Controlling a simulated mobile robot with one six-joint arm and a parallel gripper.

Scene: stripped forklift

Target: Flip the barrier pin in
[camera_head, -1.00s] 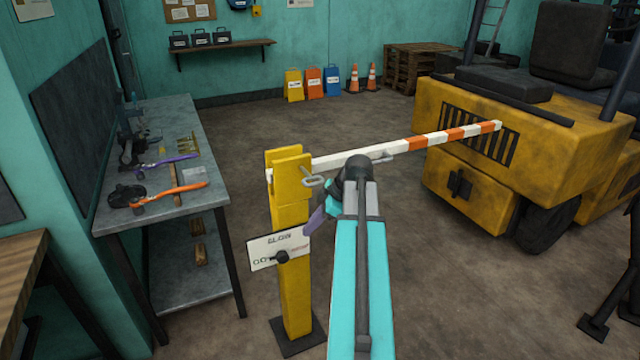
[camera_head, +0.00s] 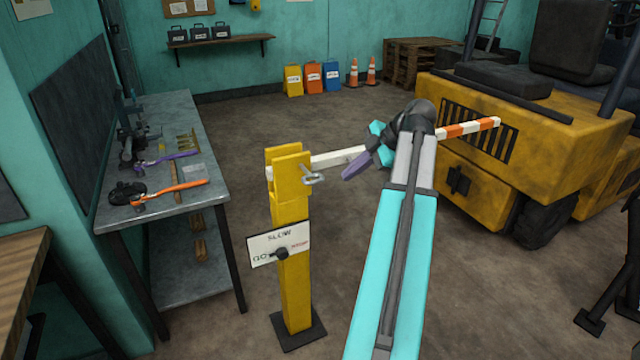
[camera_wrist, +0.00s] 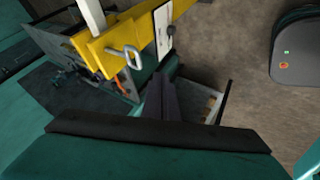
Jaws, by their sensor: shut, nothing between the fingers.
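The barrier pin (camera_head: 311,177) is a small grey metal loop on the right face of the yellow post's (camera_head: 293,240) head. It also shows in the wrist view (camera_wrist: 126,56), lying across the yellow head. How deep the pin sits is hidden. The white and orange boom (camera_head: 335,158) lies nearly level from the post head toward the forklift, partly hidden behind my gripper. My gripper (camera_head: 355,166) is shut and empty, right of the pin and apart from it. Its dark purplish fingers also show in the wrist view (camera_wrist: 160,98), below and right of the loop.
A sign plate (camera_head: 279,245) with a black knob is on the post. A workbench (camera_head: 205,125) with tools stands at the left. The yellow forklift (camera_head: 480,185) stands at the right. A dark rounded object (camera_wrist: 297,50) shows in the wrist view. Floor around the post is clear.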

